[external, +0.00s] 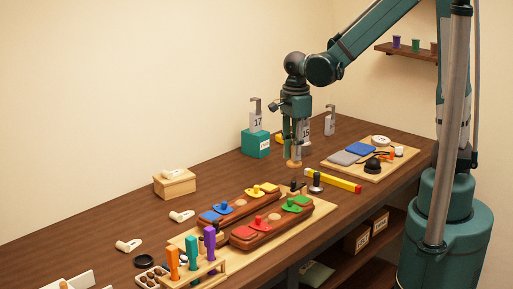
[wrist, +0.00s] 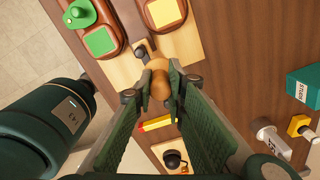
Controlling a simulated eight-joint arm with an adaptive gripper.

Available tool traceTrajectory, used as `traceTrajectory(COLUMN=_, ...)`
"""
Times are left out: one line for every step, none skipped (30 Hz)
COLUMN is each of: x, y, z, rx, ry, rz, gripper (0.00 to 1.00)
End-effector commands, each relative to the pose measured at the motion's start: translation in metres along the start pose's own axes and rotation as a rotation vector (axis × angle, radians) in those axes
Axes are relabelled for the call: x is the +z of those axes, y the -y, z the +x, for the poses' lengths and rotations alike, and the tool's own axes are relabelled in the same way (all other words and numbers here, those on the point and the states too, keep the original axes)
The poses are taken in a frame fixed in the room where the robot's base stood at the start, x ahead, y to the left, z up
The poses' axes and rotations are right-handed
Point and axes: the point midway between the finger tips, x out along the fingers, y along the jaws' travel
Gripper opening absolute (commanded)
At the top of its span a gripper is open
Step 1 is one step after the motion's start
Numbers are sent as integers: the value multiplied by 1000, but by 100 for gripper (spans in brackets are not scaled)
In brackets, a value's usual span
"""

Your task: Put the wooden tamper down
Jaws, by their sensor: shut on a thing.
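My gripper (external: 295,148) hangs over the middle of the table, near the far right end of the board with the fittings. In the wrist view my gripper (wrist: 150,92) has its two green fingers closed around the wooden tamper (wrist: 159,80). The tamper is tan, with a rounded shape showing between and beyond the fingertips.
A light wooden board (external: 294,228) holds brown strips with coloured pieces. A small dark-based tool (external: 316,184) and a yellow bar (external: 333,180) lie close by. A tray (external: 395,166) stands right, and a teal box (external: 256,143) behind left. Bare tabletop (external: 225,180) lies left of my gripper.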

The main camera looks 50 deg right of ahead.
Motion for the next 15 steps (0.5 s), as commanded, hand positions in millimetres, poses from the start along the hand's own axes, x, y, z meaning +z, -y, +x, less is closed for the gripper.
traceTrajectory(x=16, y=4, z=-3, rx=0, ry=0, rz=-33, gripper=0)
traceTrajectory(x=25, y=6, z=-4, rx=0, ry=0, rz=-51, gripper=0)
traceTrajectory(x=36, y=8, z=-5, rx=0, ry=0, rz=-75, gripper=0)
traceTrajectory(x=44, y=9, z=-6, rx=0, ry=0, rz=-94, gripper=0)
traceTrajectory(x=53, y=10, z=-6, rx=0, ry=0, rz=-113, gripper=0)
traceTrajectory(x=65, y=12, z=-7, rx=0, ry=0, rz=-136, gripper=0)
traceTrajectory(x=74, y=13, z=-8, rx=0, ry=0, rz=-155, gripper=0)
traceTrajectory(x=82, y=14, z=-8, rx=0, ry=0, rz=-174, gripper=0)
traceTrajectory(x=94, y=15, z=-9, rx=0, ry=0, rz=-197, gripper=0)
traceTrajectory(x=103, y=16, z=-10, rx=0, ry=0, rz=-216, gripper=0)
traceTrajectory(x=112, y=16, z=-10, rx=0, ry=1, rz=-235, gripper=0)
traceTrajectory(x=124, y=17, z=-11, rx=-1, ry=1, rz=-259, gripper=0)
traceTrajectory(x=134, y=16, z=-11, rx=-1, ry=1, rz=-277, gripper=0)
traceTrajectory(x=142, y=16, z=-12, rx=-1, ry=1, rz=-295, gripper=0)
traceTrajectory(x=155, y=16, z=-12, rx=-1, ry=1, rz=-320, gripper=0)
